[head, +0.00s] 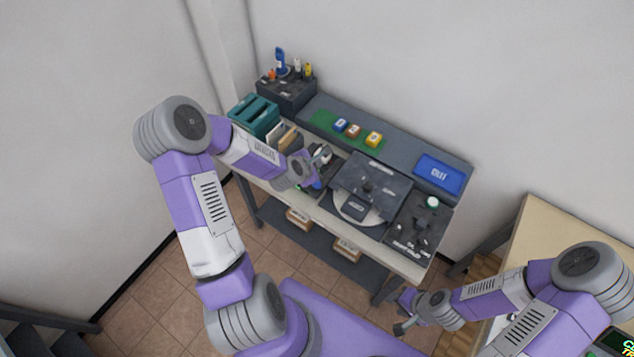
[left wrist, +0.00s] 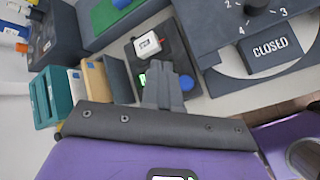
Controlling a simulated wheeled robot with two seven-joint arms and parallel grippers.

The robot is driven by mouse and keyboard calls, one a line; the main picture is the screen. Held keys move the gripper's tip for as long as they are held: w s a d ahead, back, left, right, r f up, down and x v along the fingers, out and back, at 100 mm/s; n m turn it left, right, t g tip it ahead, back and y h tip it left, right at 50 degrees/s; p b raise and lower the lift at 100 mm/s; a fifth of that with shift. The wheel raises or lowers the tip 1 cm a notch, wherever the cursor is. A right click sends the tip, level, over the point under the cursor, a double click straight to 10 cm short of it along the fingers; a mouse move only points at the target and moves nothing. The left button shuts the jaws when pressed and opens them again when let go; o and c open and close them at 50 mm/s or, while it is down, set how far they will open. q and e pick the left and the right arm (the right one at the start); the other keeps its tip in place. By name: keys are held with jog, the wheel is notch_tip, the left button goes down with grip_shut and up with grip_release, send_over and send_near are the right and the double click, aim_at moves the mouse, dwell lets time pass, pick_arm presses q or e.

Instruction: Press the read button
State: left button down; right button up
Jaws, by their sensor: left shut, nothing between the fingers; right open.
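A dark panel (left wrist: 176,44) lies beneath my left gripper (left wrist: 161,68) in the left wrist view. It bears a white box-shaped item (left wrist: 147,45) with a dark label and some red, and a round blue button (left wrist: 187,83) just right of the fingers. A small green lit patch (left wrist: 142,80) shows left of the fingers. No "read" label is legible, so I cannot tell which part is the read button. My left gripper is shut and empty over this panel; contact cannot be told. In the head view my right gripper (head: 403,314) is open and empty, off the bench's front right.
A dark dial platform (head: 372,188) with a "CLOSED" sign (left wrist: 271,47) stands right of the panel. A teal box (head: 253,117) and envelopes (head: 284,137) stand left. Behind are colored blocks (head: 354,131) and a blue tray (head: 439,174). A dark control board (head: 416,225) is at right.

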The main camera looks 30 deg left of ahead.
dwell(0.3)
pick_arm(q)
jog(key=b, duration=0.6)
send_over(316, 186)
notch_tip(316, 186, down, 8)
jog(key=shift+r, duration=0.2)
jog(key=shift+f+b, duration=0.45)
jog(key=shift+f, duration=0.2)
dwell(1.1)
jog(key=shift+f+b, duration=0.4)
jog(key=shift+b, duration=0.1)
jog(key=shift+f+b, duration=0.5)
jog(key=shift+b, duration=0.05)
dwell(0.5)
jog(key=shift+r, duration=0.1)
jog(key=shift+r+p, duration=0.6)
jog(key=shift+r, duration=0.2)
